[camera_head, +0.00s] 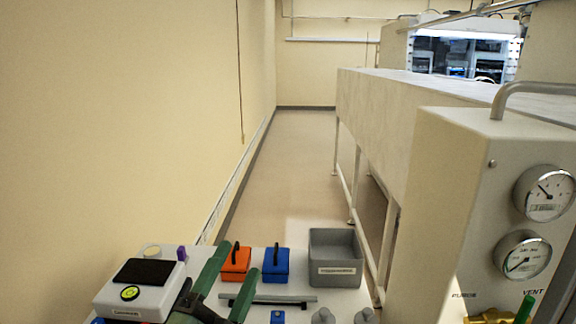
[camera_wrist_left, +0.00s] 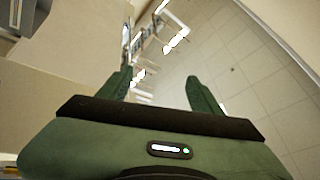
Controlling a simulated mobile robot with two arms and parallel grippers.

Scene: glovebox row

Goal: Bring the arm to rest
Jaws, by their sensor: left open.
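My left gripper (camera_head: 233,277) is green and shows at the bottom of the head view, above a white work surface (camera_head: 208,262). Its two fingers are apart with nothing between them. In the left wrist view the gripper (camera_wrist_left: 160,88) also has its fingers spread and empty, with the floor, wall and ceiling area of the room behind them. My right gripper is in neither view.
On the surface are a white device with a black top (camera_head: 140,287), an orange box (camera_head: 236,263), a blue box (camera_head: 276,265) and a grey bin (camera_head: 336,258). A panel with gauges (camera_head: 523,258) stands at the right. The aisle floor (camera_head: 300,150) beyond is clear.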

